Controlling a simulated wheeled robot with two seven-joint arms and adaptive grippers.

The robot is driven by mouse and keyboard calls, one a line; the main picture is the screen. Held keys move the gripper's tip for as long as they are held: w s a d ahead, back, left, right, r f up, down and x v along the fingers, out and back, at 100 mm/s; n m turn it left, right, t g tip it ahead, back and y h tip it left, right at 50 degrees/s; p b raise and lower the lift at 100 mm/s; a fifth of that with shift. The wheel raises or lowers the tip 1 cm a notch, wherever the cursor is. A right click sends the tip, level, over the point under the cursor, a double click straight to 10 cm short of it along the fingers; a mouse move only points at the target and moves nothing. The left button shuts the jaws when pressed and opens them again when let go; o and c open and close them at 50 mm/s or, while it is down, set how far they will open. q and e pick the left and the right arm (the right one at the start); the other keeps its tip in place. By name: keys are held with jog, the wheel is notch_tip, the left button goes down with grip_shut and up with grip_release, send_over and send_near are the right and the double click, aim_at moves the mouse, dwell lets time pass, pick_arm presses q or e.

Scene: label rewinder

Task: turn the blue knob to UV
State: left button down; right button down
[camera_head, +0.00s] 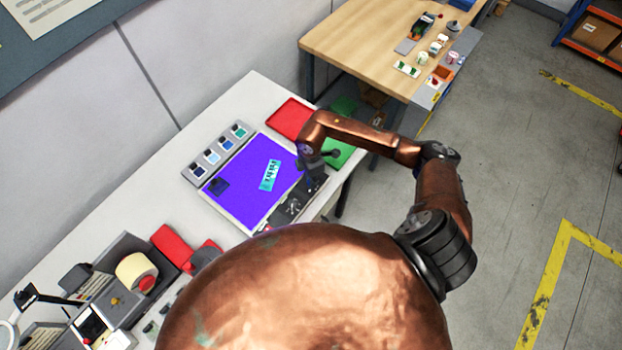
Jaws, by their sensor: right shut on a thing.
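A light panel (236,203) on the white bench glows violet, with a pale teal printed strip (269,175) lying on it. A dark control strip (288,208) runs along the panel's right side. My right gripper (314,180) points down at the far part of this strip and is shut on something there. The blue knob is hidden by the gripper; its place at the strip fits the knob, but I cannot read the knob's setting or any UV mark. My left gripper is not in view.
Colour sample tiles (212,157) line the panel's left side. A red tray (290,118) and a green tray (339,153) lie beyond the panel. A label roll (137,271) and devices stand at the lower left. A wooden table (365,38) stands behind; the floor at right is clear.

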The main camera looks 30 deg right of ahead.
jog(key=shift+w, duration=0.1)
jog(key=c, duration=1.7)
grip_release()
jog(key=shift+r, duration=0.1)
notch_tip(320, 180, up, 12)
jog(key=shift+f, duration=0.1)
